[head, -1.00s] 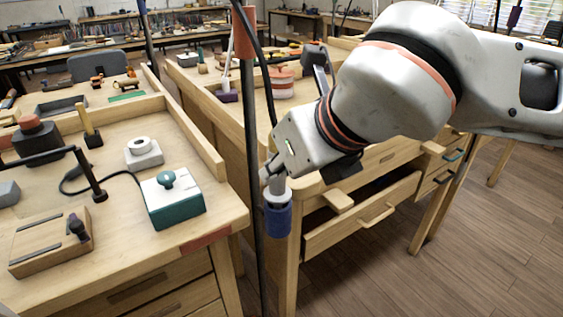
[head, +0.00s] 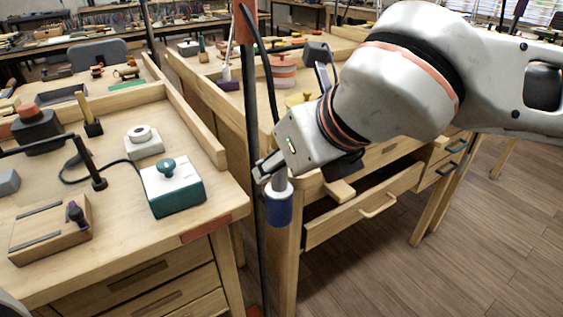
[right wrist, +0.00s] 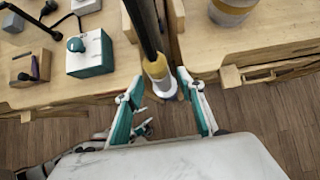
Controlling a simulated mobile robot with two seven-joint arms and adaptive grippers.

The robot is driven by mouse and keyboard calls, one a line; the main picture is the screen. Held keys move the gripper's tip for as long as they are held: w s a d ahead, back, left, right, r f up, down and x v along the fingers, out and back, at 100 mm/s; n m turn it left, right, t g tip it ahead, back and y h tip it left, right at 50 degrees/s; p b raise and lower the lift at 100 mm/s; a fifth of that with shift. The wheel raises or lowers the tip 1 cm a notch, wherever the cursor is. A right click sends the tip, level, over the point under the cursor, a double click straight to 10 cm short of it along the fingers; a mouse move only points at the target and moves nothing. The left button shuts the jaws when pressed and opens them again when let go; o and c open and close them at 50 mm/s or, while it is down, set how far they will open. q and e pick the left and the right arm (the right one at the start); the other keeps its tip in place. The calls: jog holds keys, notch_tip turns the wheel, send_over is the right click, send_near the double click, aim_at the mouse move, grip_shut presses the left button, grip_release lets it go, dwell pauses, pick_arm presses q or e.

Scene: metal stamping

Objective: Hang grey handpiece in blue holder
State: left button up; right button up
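The blue holder (head: 279,210) is a short blue cylinder with a pale rim, beside the black pole in the head view. The grey handpiece (head: 277,181) shows as a short grey piece directly above that rim and appears to sit in the holder; its lower end is hidden. My right gripper (right wrist: 160,85) is over it. In the right wrist view its teal fingers stand apart, one on each side of a pale tip with a yellow collar, with gaps on both sides. My left gripper (right wrist: 146,122) shows small at the lower left there, apparently open and empty.
The black pole (head: 262,255) stands between two wooden benches. The left bench (head: 120,260) holds a teal-and-white box (head: 172,198) and several tools. An open drawer (head: 360,208) juts from the right bench. Floor at the right is clear.

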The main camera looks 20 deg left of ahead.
jog(key=v, duration=0.8)
jog(key=shift+s+f, duration=0.2)
